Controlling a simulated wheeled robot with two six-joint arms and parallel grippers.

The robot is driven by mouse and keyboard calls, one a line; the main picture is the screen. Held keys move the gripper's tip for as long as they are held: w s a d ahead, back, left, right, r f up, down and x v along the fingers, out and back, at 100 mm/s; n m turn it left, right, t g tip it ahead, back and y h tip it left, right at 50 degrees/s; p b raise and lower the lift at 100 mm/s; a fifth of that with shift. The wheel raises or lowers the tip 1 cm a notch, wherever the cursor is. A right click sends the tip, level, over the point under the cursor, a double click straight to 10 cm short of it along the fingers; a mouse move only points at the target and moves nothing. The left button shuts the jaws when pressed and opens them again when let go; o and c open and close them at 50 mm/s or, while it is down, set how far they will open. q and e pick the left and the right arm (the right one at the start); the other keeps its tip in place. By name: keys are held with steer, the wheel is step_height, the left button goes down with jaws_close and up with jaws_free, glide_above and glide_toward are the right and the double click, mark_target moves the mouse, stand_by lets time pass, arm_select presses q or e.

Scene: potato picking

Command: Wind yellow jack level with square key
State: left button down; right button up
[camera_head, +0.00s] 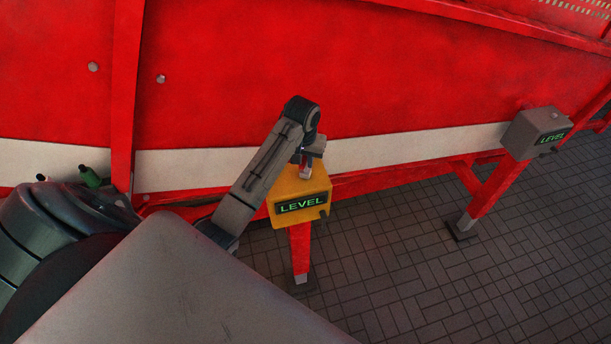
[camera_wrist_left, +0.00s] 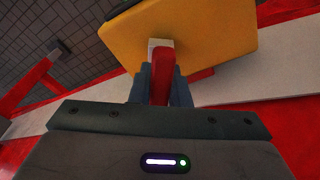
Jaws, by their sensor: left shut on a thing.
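The yellow jack (camera_head: 287,190) is a box on a red leg under the red machine, with a dark display that reads LEVEL in green. Its yellow top fills the upper part of the left wrist view (camera_wrist_left: 200,35). The square key (camera_wrist_left: 162,75) has a red handle and a pale grey end that meets the jack's top; how deep it sits is hidden. My left gripper (camera_head: 306,157) is above the jack, shut on the key's red handle, with a dark finger on each side in the left wrist view (camera_wrist_left: 160,92). My right gripper is not in view.
A grey jack box (camera_head: 535,133) on a red leg at the right also reads LEVEL. The red machine side (camera_head: 230,80) with a white stripe rises close behind my left arm. Paved floor (camera_head: 400,270) is clear in front.

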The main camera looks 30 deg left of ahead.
arm_select(q)
steer(key=shift+r, duration=2.3)
